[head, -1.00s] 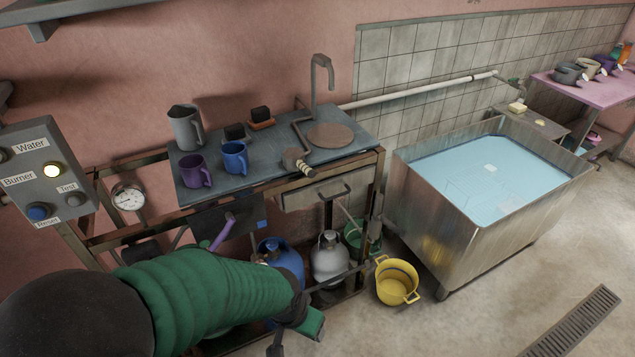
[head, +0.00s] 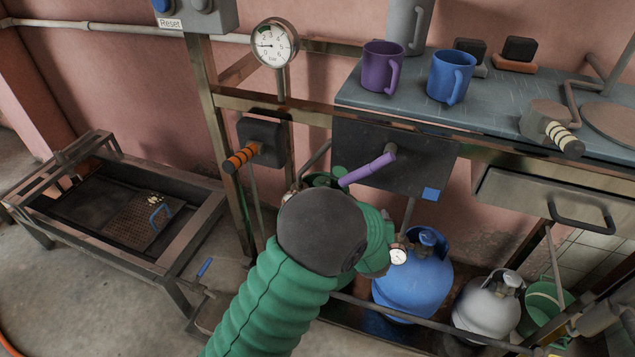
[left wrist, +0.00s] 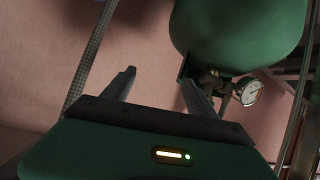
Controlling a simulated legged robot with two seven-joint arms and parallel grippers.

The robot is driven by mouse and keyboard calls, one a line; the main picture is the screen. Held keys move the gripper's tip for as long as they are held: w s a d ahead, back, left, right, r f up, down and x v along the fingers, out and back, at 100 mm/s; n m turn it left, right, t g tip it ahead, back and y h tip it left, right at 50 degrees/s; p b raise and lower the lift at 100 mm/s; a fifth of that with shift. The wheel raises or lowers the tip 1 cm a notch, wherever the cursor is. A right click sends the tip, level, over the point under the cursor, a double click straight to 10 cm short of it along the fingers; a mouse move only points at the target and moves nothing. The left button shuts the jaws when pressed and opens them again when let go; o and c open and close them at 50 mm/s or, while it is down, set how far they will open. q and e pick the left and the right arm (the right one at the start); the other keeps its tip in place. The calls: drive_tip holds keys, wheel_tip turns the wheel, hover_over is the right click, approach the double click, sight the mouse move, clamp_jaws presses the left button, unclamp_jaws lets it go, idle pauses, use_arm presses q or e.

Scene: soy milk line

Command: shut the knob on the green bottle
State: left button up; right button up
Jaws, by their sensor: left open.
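The green bottle (left wrist: 240,35) shows upside down at the top right of the left wrist view, with a brass valve and a round gauge (left wrist: 249,91) at its neck. Its knob cannot be made out clearly. My left gripper (left wrist: 158,80) is open and empty, its right finger close to the bottle's valve; whether they touch I cannot tell. In the head view my green arm and its black joint hide most of the green bottle (head: 322,179) and the left gripper's fingers. My right gripper is not in view.
A blue bottle (head: 413,285) and a grey bottle (head: 485,308) stand right of my arm, behind a low rail. A purple lever (head: 367,170) and an orange-striped handle (head: 243,155) stick out above. Mugs stand on the counter (head: 400,105). A low metal frame (head: 190,240) stands left.

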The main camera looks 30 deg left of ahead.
use_arm(q)
drive_tip(key=w+a+n+y+b, duration=0.1)
drive_tip(key=w+a+y+b, duration=0.1)
drive_tip(key=a, duration=0.4)
drive_tip(key=w+a+n+g+y+b, duration=0.1)
drive_tip(key=w+a+n+y+b, duration=0.1)
drive_tip(key=a+y, duration=0.2)
drive_tip(key=w+a+n+y+b, duration=0.1)
drive_tip(key=a+n+y+b, duration=0.1)
drive_tip(key=a, duration=0.7)
drive_tip(key=shift+w+a+f+g+y+b, duration=0.1)
drive_tip(key=shift+w+f+g+y+b, duration=0.15)
drive_tip(key=shift+y, duration=0.3)
drive_tip(key=shift+w+a+f+g+y+b, duration=0.15)
drive_tip(key=shift+y+b, duration=0.15)
drive_tip(key=shift+y, duration=0.25)
drive_tip(key=shift+w+a+r, duration=0.15)
drive_tip(key=shift+w+a, duration=0.15)
drive_tip(key=shift+a, duration=0.1)
drive_tip(key=c, duration=1.3)
